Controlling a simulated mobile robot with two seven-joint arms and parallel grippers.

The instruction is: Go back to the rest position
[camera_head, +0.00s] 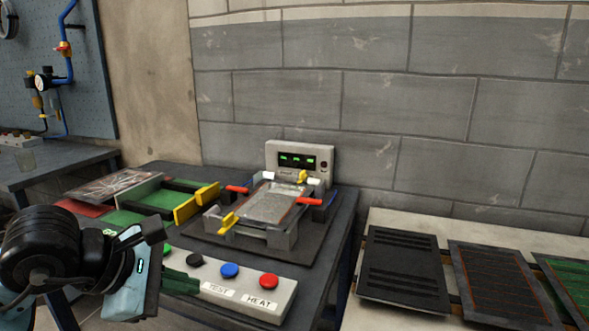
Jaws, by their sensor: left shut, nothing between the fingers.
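My left gripper (181,284) is at the lower left, with its black wrist and pale blue body behind it. Its fingers are shut with nothing between them. They are in front of the left part of a white button box (284,300) and hide some of it; I cannot tell whether they touch it. My right gripper is not in view.
A fixture (283,237) with red and yellow clamps holds a grey plate before a lit display unit (299,158). A green tray (140,190) lies left of it. Dark panels (404,267) lie on a pale bench at right. A gap separates the benches.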

